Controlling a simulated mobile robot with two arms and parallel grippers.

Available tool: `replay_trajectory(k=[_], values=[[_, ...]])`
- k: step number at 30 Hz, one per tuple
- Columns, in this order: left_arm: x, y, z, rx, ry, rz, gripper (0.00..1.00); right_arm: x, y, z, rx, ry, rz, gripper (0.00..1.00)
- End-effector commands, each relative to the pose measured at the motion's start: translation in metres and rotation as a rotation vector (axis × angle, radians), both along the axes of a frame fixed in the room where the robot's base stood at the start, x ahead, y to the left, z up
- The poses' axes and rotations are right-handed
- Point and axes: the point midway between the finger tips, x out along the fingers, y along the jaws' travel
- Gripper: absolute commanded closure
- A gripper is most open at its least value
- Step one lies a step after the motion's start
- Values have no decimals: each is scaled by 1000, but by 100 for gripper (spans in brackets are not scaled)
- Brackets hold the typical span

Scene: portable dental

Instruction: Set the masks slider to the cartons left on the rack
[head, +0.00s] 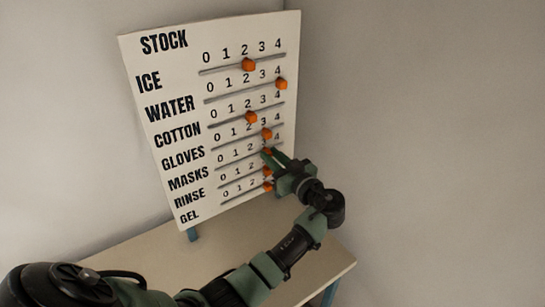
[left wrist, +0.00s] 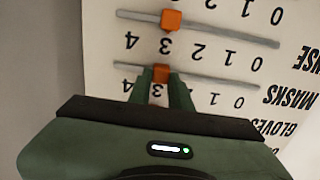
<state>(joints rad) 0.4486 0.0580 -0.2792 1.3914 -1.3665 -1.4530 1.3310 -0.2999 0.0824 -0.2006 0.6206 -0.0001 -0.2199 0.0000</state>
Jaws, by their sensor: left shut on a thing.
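A white stock board (head: 222,205) carries several labelled slots with orange knobs. The masks slider knob (left wrist: 162,73) sits at about the 3 of its row, next to the upside-down MASKS label (left wrist: 290,97) in the left wrist view. My left gripper (head: 268,153) is shut on this knob, and its green fingers (left wrist: 162,84) stand on either side of it. My right gripper is not in view.
The rinse knob (left wrist: 171,20) is close by, near its 3. The gloves knob (head: 266,133) and gel knob (head: 268,187) are also near my gripper. The board stands on a pale table (head: 150,252) against a plain wall (head: 420,110). The visible tabletop is bare.

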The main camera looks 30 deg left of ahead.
Motion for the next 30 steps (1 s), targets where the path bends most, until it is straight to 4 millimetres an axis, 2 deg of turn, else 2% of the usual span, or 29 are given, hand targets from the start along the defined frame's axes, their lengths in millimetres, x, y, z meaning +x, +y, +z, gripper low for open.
replay_trajectory(k=[23, 26, 30], values=[[-2, 0, 0, -1, 0, -1, 100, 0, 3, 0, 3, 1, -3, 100], [-13, 5, -2, -2, 1, -1, 100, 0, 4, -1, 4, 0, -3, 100], [-40, 16, -3, -2, 2, -1, 100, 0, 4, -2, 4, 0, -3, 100]])
